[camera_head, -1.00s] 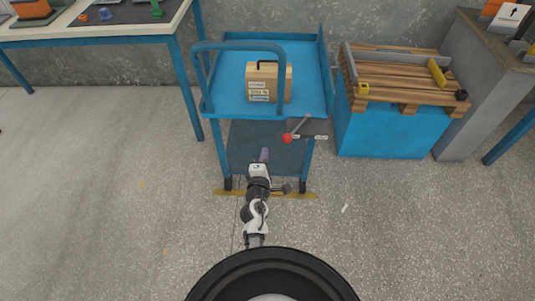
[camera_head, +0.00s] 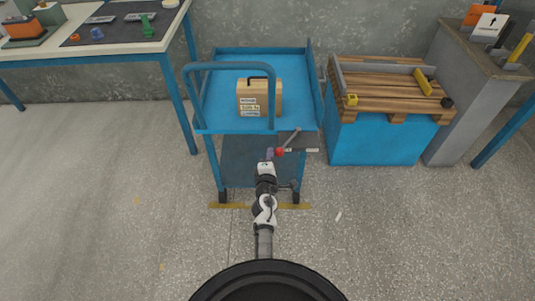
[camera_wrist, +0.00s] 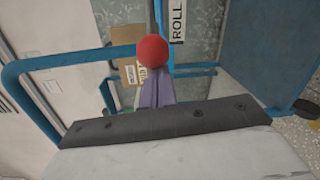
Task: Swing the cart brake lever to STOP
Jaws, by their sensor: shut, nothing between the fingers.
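The brake lever (camera_head: 290,141) is a grey rod with a red ball knob (camera_head: 280,152), at the front right of the blue cart (camera_head: 224,126). The rod slants up and right from the knob. A label plate (camera_head: 304,150) lies to the right of the knob; in the wrist view a label (camera_wrist: 178,20) reads ROLL. My gripper (camera_head: 269,154) is shut and empty, just left of the knob in the head view. In the wrist view the knob (camera_wrist: 154,51) is right at the tips of my purple fingers (camera_wrist: 151,91). I cannot tell whether they touch.
A wooden case (camera_head: 260,97) stands on the cart's top deck, behind the looped handle (camera_head: 186,85). A blue box with a slatted wooden top (camera_head: 390,90) stands to the right. A workbench (camera_head: 90,48) is at the left.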

